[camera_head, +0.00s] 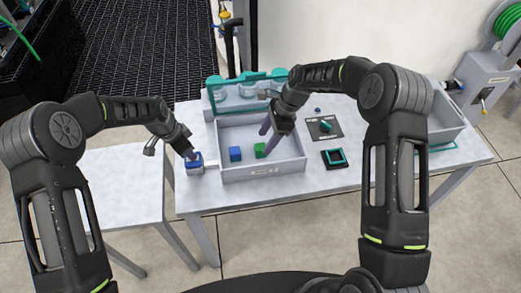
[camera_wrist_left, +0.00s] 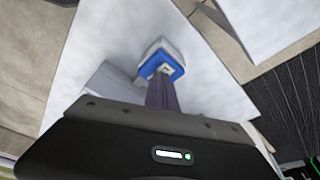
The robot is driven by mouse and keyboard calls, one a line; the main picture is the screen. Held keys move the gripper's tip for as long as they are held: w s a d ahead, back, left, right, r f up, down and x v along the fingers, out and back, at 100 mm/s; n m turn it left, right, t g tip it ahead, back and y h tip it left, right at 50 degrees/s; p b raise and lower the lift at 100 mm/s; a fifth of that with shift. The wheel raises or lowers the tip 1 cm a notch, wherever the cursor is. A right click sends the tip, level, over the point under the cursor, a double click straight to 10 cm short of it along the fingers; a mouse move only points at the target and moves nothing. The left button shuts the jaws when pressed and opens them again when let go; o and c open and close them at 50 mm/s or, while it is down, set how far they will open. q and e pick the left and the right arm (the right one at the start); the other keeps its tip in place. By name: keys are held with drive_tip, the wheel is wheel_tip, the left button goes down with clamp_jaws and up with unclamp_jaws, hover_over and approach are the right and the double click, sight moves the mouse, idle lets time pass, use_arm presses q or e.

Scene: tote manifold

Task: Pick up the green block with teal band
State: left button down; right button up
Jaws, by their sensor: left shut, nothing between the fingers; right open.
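A green block (camera_head: 260,150) sits in the grey tote (camera_head: 290,168), to the right of a blue block (camera_head: 235,154). A teal band on it is too small to make out. My right gripper (camera_head: 267,140) is open and reaches down into the tote, its fingers close to the green block. I cannot tell whether they touch it. My left gripper (camera_head: 191,156) is shut and empty, its tips at a blue and white piece (camera_head: 194,166) left of the tote. That piece also shows in the left wrist view (camera_wrist_left: 160,58), just beyond the shut fingers (camera_wrist_left: 163,92).
A teal-edged rack (camera_head: 215,97) stands behind the tote. A dark panel with a teal part (camera_head: 325,127) and a teal square frame (camera_head: 334,158) lie to its right. Another grey bin (camera_head: 446,131) is at the far right. The side table (camera_head: 120,185) is clear.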

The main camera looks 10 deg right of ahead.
sight(261, 146)
drive_tip(key=x, duration=0.5)
drive_tip(key=shift+f, duration=0.1)
idle(0.3)
idle(0.4)
clamp_jaws()
idle(0.5)
